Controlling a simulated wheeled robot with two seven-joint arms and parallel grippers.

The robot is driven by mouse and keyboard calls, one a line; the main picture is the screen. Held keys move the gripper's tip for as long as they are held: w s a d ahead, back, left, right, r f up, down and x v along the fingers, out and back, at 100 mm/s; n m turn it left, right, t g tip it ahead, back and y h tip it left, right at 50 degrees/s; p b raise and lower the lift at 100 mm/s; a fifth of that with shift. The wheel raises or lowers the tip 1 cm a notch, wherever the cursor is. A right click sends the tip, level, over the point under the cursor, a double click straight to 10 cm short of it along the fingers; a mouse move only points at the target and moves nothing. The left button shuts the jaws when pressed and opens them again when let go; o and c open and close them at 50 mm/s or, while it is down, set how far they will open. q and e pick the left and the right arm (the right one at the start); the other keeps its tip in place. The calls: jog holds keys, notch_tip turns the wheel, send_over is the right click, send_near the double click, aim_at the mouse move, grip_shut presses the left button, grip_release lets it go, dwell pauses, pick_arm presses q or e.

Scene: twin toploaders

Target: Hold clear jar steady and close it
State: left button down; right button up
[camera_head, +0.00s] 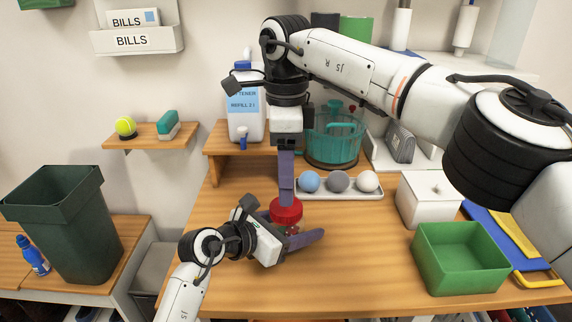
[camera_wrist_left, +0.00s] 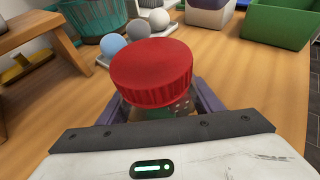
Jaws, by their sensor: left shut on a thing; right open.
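The clear jar (camera_head: 292,230) stands on the wooden table, mostly hidden by its red lid (camera_head: 286,211) and my left gripper. The lid sits on top of the jar; I cannot tell whether it is screwed tight. In the left wrist view the ribbed red lid (camera_wrist_left: 152,73) looks roughly level, with a little of the jar (camera_wrist_left: 182,106) showing below. My left gripper (camera_head: 298,229) is shut on the jar, one finger on each side. My right gripper (camera_head: 288,202) is open and points down above the lid. Its fingers do not show in the left wrist view.
A tray (camera_head: 340,195) with three balls lies behind the jar. A teal basket (camera_head: 333,140) and a detergent jug (camera_head: 245,110) stand farther back. A white box (camera_head: 430,200) and a green bin (camera_head: 460,262) stand to the right. The table left of the jar is clear.

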aim_at(286, 225)
jog(key=shift+f, duration=2.8)
jog(key=shift+c, duration=0.2)
jog(key=c, duration=0.9)
jog(key=shift+m, duration=1.6)
jog(key=o, duration=1.1)
jog(key=shift+o, duration=0.5)
jog(key=shift+s+a, duration=0.1)
jog(key=shift+s, duration=0.1)
